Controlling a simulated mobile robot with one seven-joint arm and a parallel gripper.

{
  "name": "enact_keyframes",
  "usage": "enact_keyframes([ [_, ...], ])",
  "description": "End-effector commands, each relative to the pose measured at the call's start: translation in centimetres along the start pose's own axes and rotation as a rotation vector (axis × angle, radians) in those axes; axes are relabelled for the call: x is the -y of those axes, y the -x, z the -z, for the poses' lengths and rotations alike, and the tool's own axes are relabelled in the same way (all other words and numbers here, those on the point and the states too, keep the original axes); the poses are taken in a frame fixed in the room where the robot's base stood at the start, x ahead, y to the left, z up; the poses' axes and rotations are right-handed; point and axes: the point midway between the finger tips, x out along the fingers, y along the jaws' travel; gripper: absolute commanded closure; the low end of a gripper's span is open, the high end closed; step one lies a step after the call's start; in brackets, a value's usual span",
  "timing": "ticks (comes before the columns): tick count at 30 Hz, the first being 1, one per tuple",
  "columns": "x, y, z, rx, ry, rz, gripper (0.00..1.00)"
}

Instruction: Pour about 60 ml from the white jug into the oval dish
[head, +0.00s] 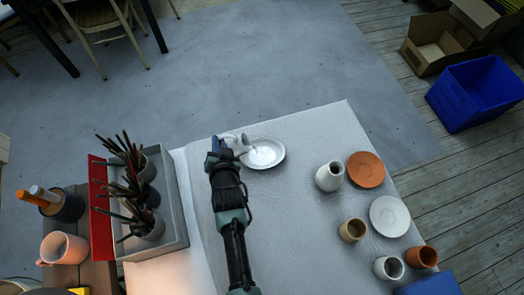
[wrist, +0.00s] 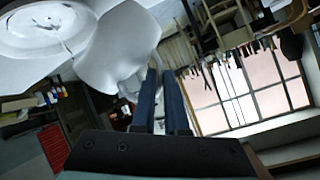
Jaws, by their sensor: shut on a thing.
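My gripper (head: 221,152) is at the far side of the white table, shut on the white jug (head: 239,143). The jug also shows in the wrist view (wrist: 118,48), tilted, with my gripper's fingers (wrist: 160,78) at its handle side. The white oval dish (head: 265,154) lies just right of the jug, and the jug's mouth end is close to the dish's left rim. The dish also shows in the wrist view (wrist: 25,43). I cannot tell for sure whether liquid is running from the jug or how much is in the dish.
A grey box of brush pots (head: 175,225) stands at the left. The table's middle is clear.

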Motion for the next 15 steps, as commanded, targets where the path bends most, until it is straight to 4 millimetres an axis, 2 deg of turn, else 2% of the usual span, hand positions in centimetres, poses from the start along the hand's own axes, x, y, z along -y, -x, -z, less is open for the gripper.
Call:
enact_keyframes([
  [15,-0.36,-0.07,0.17,0.0,-0.031,0.017,1.0],
])
